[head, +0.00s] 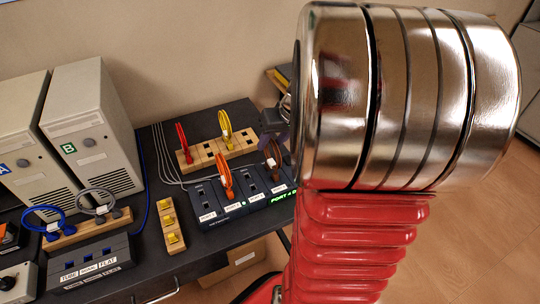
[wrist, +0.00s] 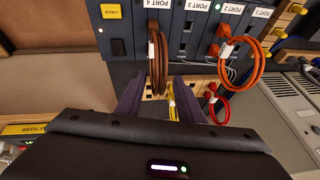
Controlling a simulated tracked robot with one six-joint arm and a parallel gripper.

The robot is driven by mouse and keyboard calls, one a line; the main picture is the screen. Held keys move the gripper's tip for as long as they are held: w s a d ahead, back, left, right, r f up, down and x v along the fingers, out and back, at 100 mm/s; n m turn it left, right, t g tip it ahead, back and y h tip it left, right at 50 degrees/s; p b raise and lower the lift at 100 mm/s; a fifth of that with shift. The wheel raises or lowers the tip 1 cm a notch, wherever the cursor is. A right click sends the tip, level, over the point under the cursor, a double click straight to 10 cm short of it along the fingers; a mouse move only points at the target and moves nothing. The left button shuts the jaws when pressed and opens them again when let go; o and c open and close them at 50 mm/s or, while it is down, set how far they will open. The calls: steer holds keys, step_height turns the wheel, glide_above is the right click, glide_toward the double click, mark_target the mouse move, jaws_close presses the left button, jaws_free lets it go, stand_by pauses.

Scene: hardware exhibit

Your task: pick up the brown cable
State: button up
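The brown cable (wrist: 157,55) hangs as a narrow loop below the Port 4 label in the wrist view. In the head view it shows as a brown coil (head: 273,155) at the right end of the port box (head: 228,203). My gripper (wrist: 158,84) is open, with one purple finger on each side of the cable's lower end in the wrist view. The fingers stand apart from each other, and I cannot tell whether either touches the cable. In the head view my gripper (head: 271,122) is partly hidden by my arm.
An orange cable (wrist: 240,62) hangs from a neighbouring port. Red (head: 182,142) and yellow (head: 225,128) cables stand on a wooden block (head: 203,157) behind the port box. A yellow check button (wrist: 111,11) sits beside Port 4. Two computer towers (head: 88,130) stand at left.

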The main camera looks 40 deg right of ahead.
steer(key=shift+c, duration=0.4)
jaws_close()
stand_by(0.4)
